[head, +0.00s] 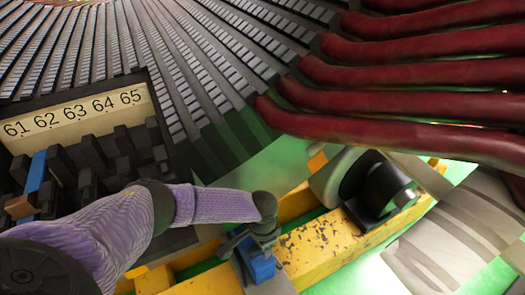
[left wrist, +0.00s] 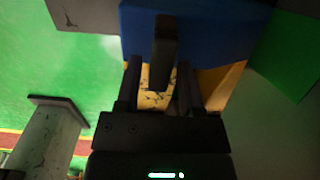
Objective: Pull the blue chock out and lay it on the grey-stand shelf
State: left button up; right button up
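The blue chock (head: 258,268) sits low at the yellow beam in the head view, between grey surfaces. It fills the top of the left wrist view as a wide blue block (left wrist: 205,28), with a dark upright tab (left wrist: 165,45) on its near face. My left gripper (head: 262,238) is just above the chock in the head view. In the left wrist view its two fingers (left wrist: 158,78) stand apart, with the tab's end between them; I cannot tell whether they touch it. My right gripper is not in view. I cannot clearly make out the grey-stand shelf.
A slotted rack (head: 75,118) numbered 61 to 65 stands left. Thick red coils (head: 420,140) hang at upper right. A scratched yellow beam (head: 335,240) carries a dark roller (head: 385,188). A grey post (left wrist: 48,135) stands left on green floor in the left wrist view.

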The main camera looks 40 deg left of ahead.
pick_arm(q)
grip_shut()
dwell(1.1)
